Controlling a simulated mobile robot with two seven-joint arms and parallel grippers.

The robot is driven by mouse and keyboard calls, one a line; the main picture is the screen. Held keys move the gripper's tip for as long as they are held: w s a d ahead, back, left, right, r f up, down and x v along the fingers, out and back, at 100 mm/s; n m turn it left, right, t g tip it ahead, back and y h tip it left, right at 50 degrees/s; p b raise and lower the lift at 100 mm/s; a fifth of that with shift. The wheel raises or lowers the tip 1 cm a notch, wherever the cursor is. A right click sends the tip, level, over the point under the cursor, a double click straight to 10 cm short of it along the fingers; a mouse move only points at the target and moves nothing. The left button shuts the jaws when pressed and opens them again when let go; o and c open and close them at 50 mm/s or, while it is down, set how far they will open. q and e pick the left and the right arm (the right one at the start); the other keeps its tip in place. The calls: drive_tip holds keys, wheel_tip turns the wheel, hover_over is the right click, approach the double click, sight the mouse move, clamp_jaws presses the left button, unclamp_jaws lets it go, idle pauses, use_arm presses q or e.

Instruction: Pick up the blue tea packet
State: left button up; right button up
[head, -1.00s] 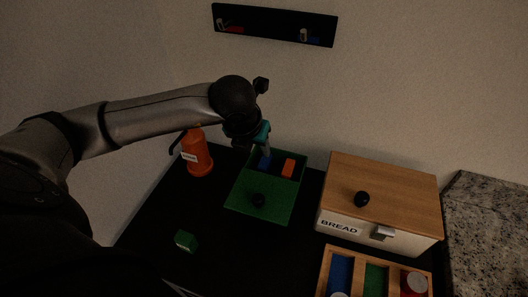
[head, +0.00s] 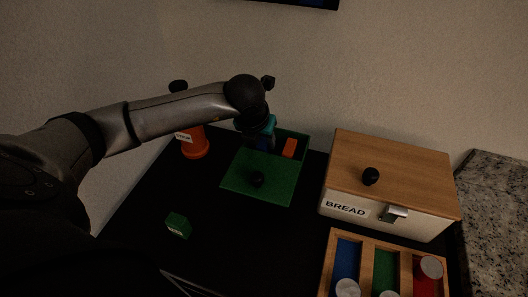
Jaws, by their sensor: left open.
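The blue tea packet (head: 265,151) stands in the dark back compartment of a green box (head: 264,180). It is mostly hidden by my left gripper, and only a small dark-blue patch shows. My left gripper (head: 266,145) points down into that compartment, right at the blue packet. It is open, with its fingertips hard to make out; I cannot tell whether they touch the packet. An orange packet (head: 290,148) stands to the right in the same compartment. My right gripper is not in view.
An orange canister (head: 195,148) stands left of the box, partly behind my arm. A wooden-topped bread box (head: 395,170) stands right. A wooden tray (head: 333,262) with coloured compartments is in front of it. A small green block (head: 178,225) lies front left, with clear black table around it.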

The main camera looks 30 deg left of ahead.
use_arm(q)
drive_tip(key=shift+b+x, duration=1.5)
drive_tip(key=shift+x, duration=0.85)
drive_tip(key=shift+w+d, duration=0.15)
drive_tip(key=shift+c, duration=0.4)
clamp_jaws()
